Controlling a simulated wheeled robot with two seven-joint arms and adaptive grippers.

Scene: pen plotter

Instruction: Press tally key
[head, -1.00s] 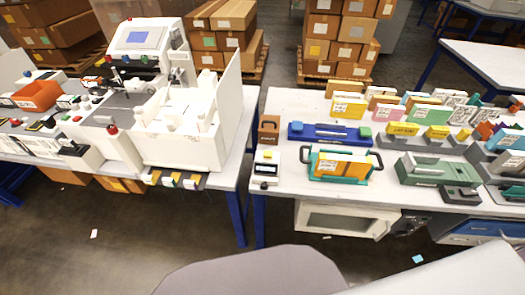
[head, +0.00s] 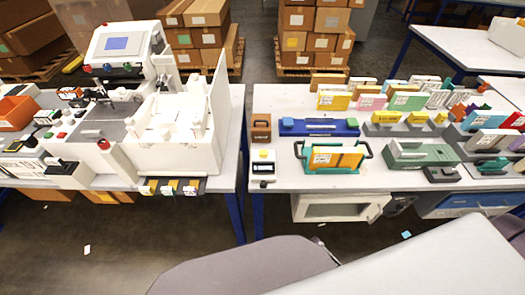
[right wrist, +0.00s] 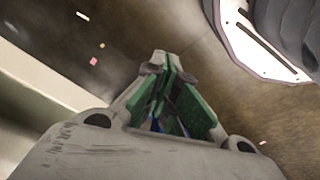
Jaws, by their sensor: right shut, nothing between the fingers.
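A small white box with a dark window and a yellow spot on top (head: 263,168) stands at the front left corner of the right table. It looks like a tally counter, but its key is too small to make out surely. My right gripper (right wrist: 163,62) shows in the right wrist view, with green pads drawn together and nothing between them. It is over bare floor, away from the tables. The right gripper does not show in the head view, and my left gripper is in neither view.
The right table (head: 390,183) also holds a teal tray with an orange block (head: 335,158), a blue bar (head: 318,127) and a brown box (head: 261,128). A white plotter-like machine (head: 175,135) stands on the left table. A narrow gap separates the tables.

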